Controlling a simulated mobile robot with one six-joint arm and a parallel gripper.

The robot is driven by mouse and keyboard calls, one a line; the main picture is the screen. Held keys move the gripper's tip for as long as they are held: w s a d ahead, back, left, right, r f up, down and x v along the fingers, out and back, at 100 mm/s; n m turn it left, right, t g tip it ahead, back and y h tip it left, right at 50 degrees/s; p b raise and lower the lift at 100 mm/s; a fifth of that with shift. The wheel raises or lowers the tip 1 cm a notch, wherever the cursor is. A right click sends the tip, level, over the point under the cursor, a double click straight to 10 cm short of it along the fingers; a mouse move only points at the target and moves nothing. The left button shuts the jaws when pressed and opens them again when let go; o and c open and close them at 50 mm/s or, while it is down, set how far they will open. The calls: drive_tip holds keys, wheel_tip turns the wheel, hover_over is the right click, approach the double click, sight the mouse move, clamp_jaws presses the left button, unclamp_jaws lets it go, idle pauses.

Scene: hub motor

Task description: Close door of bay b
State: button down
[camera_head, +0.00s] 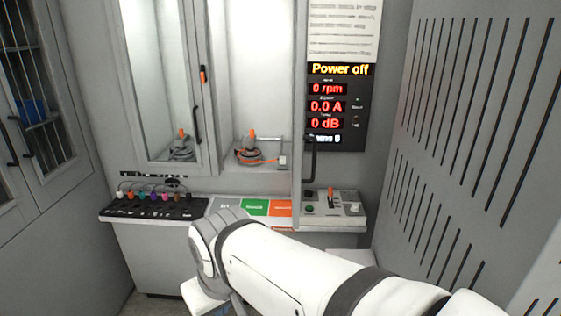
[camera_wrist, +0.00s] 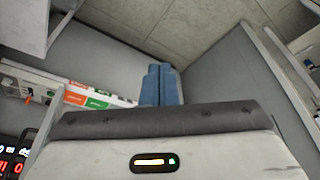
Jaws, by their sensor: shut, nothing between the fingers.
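In the head view, two lit bays stand side by side in a grey cabinet. The left bay is behind a framed glass door (camera_head: 160,75) with a black handle (camera_head: 196,125). The right bay (camera_head: 255,70) is open at the front, and a motor (camera_head: 248,153) with an orange top sits inside. A black handle (camera_head: 311,155) stands at its right edge, beside the display; its door panel is not clearly seen. No bay letters are readable. My gripper (camera_wrist: 160,86) shows in the wrist view as two blue fingers, shut together and empty. My arm hides its tips in the head view.
A display (camera_head: 338,100) reads "Power off", with a switch panel (camera_head: 347,207) below it. A connector shelf (camera_head: 150,209) and coloured labels (camera_head: 255,207) lie below the bays. A slotted grey wall (camera_head: 470,130) bounds the right; a barred cabinet (camera_head: 30,100) stands left.

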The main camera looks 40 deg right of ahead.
drive_tip(key=shift+a, duration=0.1)
drive_tip(key=w+d+m+y+b, duration=0.3)
drive_tip(key=w+m+y+b, duration=0.15)
drive_tip(key=w, duration=0.65)
drive_tip(key=w+d+m+t+y+b, duration=0.1)
drive_tip(key=w+d+m+t+b, duration=0.3)
drive_tip(key=w+d, duration=0.75)
drive_tip(key=s+d+m+t+h+b, duration=0.1)
drive_tip(key=d+m+t+h, duration=0.2)
drive_tip(key=d, duration=1)
drive_tip(key=s+d+f+m+t+h+b, duration=0.1)
drive_tip(key=d+m+t, duration=0.3)
drive_tip(key=d, duration=0.8)
drive_tip(key=s+d+m+t+h+b, duration=0.1)
drive_tip(key=s+d+m+t+h, duration=0.2)
drive_tip(key=d, duration=1)
drive_tip(key=w+p, duration=0.3)
drive_tip(key=w, duration=0.8)
drive_tip(key=shift+d+t, duration=0.25)
drive_tip(key=shift+t, duration=0.05)
